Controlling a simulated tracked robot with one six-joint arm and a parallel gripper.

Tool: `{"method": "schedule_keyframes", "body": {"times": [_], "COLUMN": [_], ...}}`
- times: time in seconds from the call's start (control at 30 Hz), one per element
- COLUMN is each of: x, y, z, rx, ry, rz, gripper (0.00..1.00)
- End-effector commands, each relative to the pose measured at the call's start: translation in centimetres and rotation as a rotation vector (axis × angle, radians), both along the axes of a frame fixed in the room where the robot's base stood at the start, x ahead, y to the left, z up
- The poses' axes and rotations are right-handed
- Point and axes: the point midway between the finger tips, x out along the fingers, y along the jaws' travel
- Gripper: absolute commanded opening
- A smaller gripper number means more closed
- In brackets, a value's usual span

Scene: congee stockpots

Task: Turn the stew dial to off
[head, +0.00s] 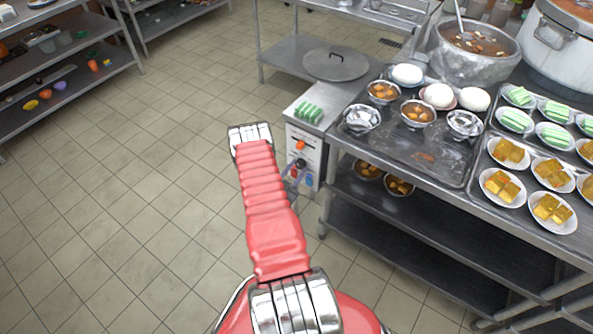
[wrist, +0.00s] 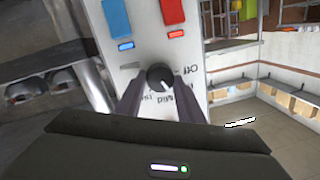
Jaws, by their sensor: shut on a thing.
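A black round dial (wrist: 160,75) sits on a white panel (wrist: 147,50) in the wrist view. Print beside it, upside down in this view, seems to read "Off", "Mid" and another word partly hidden. My gripper (wrist: 159,88) has its two dark fingers on either side of the dial and is shut on it. I cannot tell which mark the dial points to. In the head view, the white control box (head: 304,138) stands at the left end of the steel counter. My gripper (head: 298,172) is at its front, small and partly hidden by my arm; the dial is not clear there.
A blue switch (wrist: 117,18) and a red switch (wrist: 173,12) sit beside the dial, each with a small lit bar. Green striped pieces (head: 309,112) lie on top of the box. A tray (head: 440,170) with bowls stands to its right. Open tiled floor (head: 130,200) lies to the left.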

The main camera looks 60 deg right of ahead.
Motion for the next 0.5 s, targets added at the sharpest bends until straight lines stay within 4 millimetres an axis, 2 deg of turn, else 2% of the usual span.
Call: {"method": "schedule_keyframes", "body": {"times": [0.5], "x": [0.25], "y": [-0.25], "z": [0.3], "rx": [0.075], "ry": [0.481], "rz": [-0.001], "gripper": [0.12]}}
